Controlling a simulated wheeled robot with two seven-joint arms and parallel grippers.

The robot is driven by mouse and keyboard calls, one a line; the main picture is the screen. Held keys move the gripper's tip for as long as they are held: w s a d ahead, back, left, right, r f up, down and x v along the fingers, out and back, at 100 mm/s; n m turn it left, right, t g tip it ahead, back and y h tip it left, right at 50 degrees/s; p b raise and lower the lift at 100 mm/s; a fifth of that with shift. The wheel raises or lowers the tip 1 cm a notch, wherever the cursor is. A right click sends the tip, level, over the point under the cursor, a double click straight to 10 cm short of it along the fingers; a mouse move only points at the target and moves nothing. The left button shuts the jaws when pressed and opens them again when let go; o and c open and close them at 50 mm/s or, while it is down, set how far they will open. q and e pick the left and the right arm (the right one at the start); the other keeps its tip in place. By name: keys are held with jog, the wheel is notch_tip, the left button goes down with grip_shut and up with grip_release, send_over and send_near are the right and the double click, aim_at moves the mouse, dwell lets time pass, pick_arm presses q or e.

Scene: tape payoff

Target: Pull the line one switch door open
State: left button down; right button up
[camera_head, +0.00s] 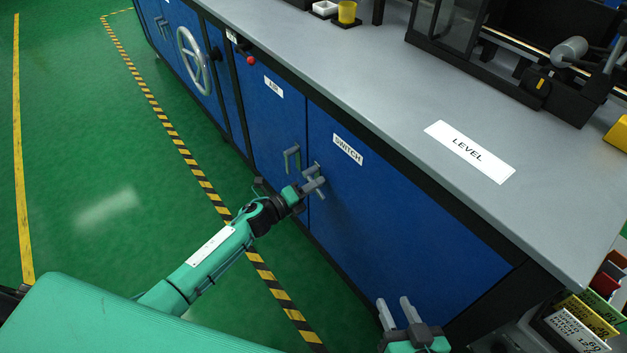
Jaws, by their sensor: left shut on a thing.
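My right gripper (395,312) is at the bottom of the view, fingers apart and empty, away from the door.
A neighbouring blue door (272,115) with its own grey handle (291,158) is just left. A handwheel (193,60) and a red knob (250,61) are further left. The green floor (110,150) before the bench is clear.

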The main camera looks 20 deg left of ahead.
pick_arm(q)
jog(key=shift+r+n+p, duration=0.5)
jog(key=shift+n+p, duration=0.25)
jog(key=shift+n, duration=0.25)
jog(key=shift+d+r+n+p, duration=0.1)
jog(key=shift+r+n+p, duration=0.05)
jog(key=shift+n+p, duration=0.55)
pick_arm(e)
jog(key=s+d+g+h, duration=0.1)
jog(key=d+g+h, duration=0.1)
jog(key=d+g, duration=0.2)
jog(key=shift+d+f+h, duration=0.25)
jog(key=shift+d+h, duration=0.15)
jog(key=shift+d, duration=0.55)
jog(key=shift+s, duration=0.1)
